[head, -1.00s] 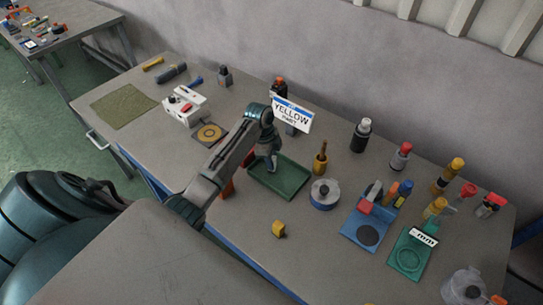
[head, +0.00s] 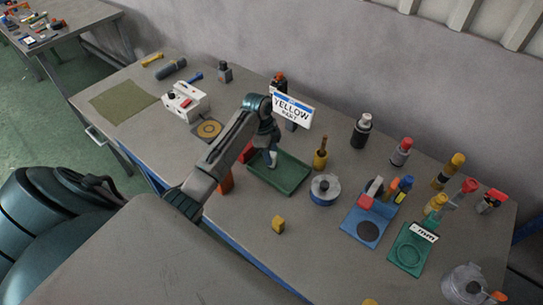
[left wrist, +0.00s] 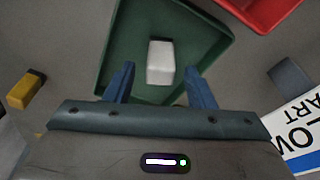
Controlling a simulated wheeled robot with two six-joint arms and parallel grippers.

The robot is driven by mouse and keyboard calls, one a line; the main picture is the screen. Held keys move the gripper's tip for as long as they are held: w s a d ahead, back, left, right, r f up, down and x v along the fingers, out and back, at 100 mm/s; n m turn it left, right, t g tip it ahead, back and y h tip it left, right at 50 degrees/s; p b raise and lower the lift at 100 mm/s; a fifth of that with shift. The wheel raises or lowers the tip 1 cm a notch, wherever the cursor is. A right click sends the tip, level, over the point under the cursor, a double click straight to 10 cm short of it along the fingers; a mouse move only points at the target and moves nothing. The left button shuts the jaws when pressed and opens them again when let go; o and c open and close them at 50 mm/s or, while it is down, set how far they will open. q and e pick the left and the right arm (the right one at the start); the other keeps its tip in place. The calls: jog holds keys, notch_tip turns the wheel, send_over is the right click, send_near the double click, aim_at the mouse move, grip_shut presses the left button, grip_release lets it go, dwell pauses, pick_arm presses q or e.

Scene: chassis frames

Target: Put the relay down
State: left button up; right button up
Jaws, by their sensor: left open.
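A light grey-white block (left wrist: 161,62), which looks like the relay, lies in the green tray in the left wrist view. My left gripper (left wrist: 160,84) is open, with its two blue fingers on either side of the block's near end and visible gaps to both. In the head view the left gripper (head: 271,158) points down over the green tray (head: 290,189). The tray's wall (left wrist: 215,30) shows around the block in the wrist view. My right gripper is not in view.
A "YELLOW PART" sign (head: 292,109) stands just behind the gripper. A red tray (left wrist: 262,10) lies beside the green one. A yellow block (head: 278,224) is in front, and a blue-based round spool (head: 324,190) to the right. The front middle of the table is clear.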

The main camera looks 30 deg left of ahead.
pick_arm(q)
notch_tip(320, 180, up, 10)
jog(key=a+b, duration=0.2)
jog(key=shift+s+b, duration=0.35)
